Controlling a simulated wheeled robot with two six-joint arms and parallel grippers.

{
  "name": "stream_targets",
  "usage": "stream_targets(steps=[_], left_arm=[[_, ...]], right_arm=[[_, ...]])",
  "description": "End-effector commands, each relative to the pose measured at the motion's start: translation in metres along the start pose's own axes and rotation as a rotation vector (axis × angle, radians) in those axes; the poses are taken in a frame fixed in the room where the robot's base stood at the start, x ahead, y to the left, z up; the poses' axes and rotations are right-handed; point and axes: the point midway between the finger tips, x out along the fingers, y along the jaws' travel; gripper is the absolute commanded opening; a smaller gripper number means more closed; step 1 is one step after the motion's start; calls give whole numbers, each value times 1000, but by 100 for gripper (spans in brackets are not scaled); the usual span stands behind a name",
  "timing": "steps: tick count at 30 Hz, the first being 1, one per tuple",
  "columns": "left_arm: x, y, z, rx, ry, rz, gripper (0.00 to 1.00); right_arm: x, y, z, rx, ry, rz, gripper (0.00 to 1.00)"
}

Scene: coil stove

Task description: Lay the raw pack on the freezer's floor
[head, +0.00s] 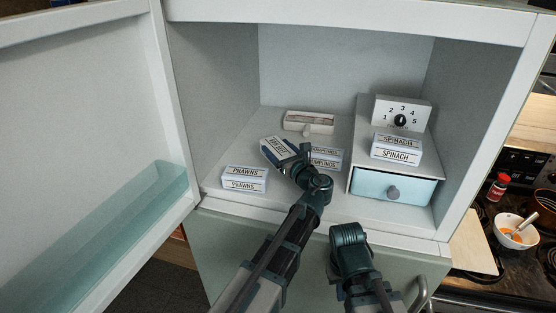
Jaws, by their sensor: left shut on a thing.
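The raw pack (275,151) is a small white box with a dark-edged label that seems to begin with "RAW". My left gripper (291,158) is shut on it inside the open freezer compartment, and the pack is tilted. I cannot tell whether the pack touches the floor. The freezer's floor (290,199) is pale and shows bare in front of the packs. My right gripper (350,237) is outside, in front of the freezer's lower edge, and its fingers are not clear.
A prawns pack (244,181) lies left and a dumplings pack (326,158) right of the held pack. A white box (309,123) lies behind. Spinach packs (397,149) and a dial (401,112) sit above a blue drawer (392,188). The door (75,150) stands open left.

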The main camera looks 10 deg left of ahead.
Motion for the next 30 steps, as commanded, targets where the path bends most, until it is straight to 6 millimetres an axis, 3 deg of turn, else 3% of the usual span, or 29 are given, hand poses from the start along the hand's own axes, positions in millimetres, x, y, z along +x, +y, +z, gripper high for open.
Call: stream_targets(steps=[1,5,18,19,21,30], left_arm=[[0,0,-13,0,-1,0,2],[0,0,-27,1,-1,0,2],[0,0,-30,1,-1,0,2],[0,0,-30,0,0,0,83],[0,0,-29,0,0,0,92],[0,0,-28,0,0,0,92]], right_arm=[[13,-1,-1,0,0,0,0],[27,-3,-2,1,0,0,0],[30,-3,-2,1,0,0,0],[29,-3,-2,1,0,0,0],[29,-3,-2,1,0,0,0],[28,-3,-2,1,0,0,0]])
